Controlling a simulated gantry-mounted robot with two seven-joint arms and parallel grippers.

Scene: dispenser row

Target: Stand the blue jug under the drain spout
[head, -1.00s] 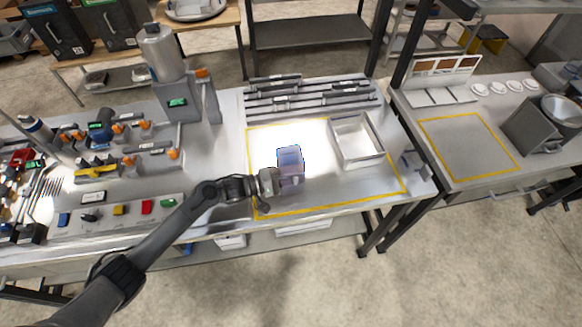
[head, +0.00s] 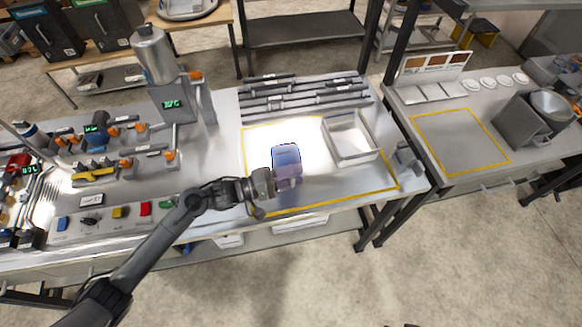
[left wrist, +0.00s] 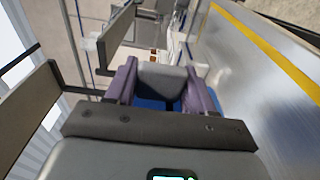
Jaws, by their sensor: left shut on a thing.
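The blue jug (head: 286,158) is over the bright yellow-outlined area of the bench, left of the white tray. My left gripper (head: 271,183) comes in from the left and is shut on the jug at its near left side. Spouted dispenser stations stand to the left, including a tall one with a metal tank (head: 155,55); I cannot tell which spout is the drain. My right gripper is out of view.
A white tray (head: 373,157) stands right of the jug. Dark rails (head: 300,98) lie behind the outlined area. A panel with coloured buttons (head: 103,217) is at the front left. A second bench with a yellow outline (head: 462,174) stands beyond a gap to the right.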

